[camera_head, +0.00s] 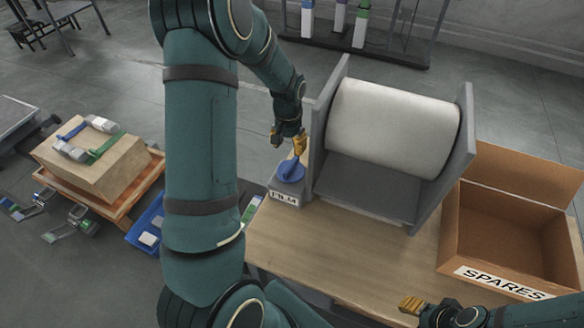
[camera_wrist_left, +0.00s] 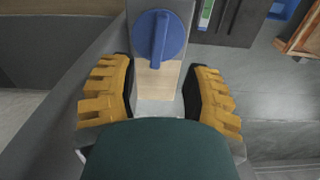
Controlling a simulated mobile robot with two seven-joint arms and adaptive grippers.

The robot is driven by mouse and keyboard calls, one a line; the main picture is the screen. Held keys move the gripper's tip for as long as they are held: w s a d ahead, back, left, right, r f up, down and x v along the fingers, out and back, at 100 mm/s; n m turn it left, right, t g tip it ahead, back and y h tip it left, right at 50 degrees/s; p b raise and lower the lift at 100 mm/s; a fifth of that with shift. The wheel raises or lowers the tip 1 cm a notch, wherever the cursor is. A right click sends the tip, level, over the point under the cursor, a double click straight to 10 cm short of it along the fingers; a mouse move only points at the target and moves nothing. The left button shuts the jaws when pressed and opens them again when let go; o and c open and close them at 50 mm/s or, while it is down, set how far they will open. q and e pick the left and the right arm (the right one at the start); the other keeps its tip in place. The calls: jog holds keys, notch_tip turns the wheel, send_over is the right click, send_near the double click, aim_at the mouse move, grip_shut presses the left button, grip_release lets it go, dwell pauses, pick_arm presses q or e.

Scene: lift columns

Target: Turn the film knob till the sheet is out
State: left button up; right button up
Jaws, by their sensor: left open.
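The blue film knob (camera_head: 290,170) sits on top of a small grey box labelled FILM (camera_head: 285,197), left of the film stand. A large white film roll (camera_head: 392,128) rests between the grey side plates of the stand (camera_head: 368,188). No sheet hangs out that I can see. My left gripper (camera_head: 288,140) is just behind the knob, its fingers apart and empty. In the left wrist view the knob (camera_wrist_left: 158,36) with its raised blue grip lies beyond the open yellow fingers, untouched. My right gripper (camera_head: 412,306) is low at the table's front edge; its opening cannot be made out.
An open cardboard box marked SPARES (camera_head: 500,235) stands on the table's right. The wooden table top (camera_head: 330,240) is clear in front of the stand. A dark rack stands behind.

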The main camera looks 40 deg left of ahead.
aim_at(289, 167)
pick_arm(q)
notch_tip(289, 167, down, 11)
jog(key=shift+r+b, duration=0.1)
jog(key=shift+b, duration=0.95)
grip_shut()
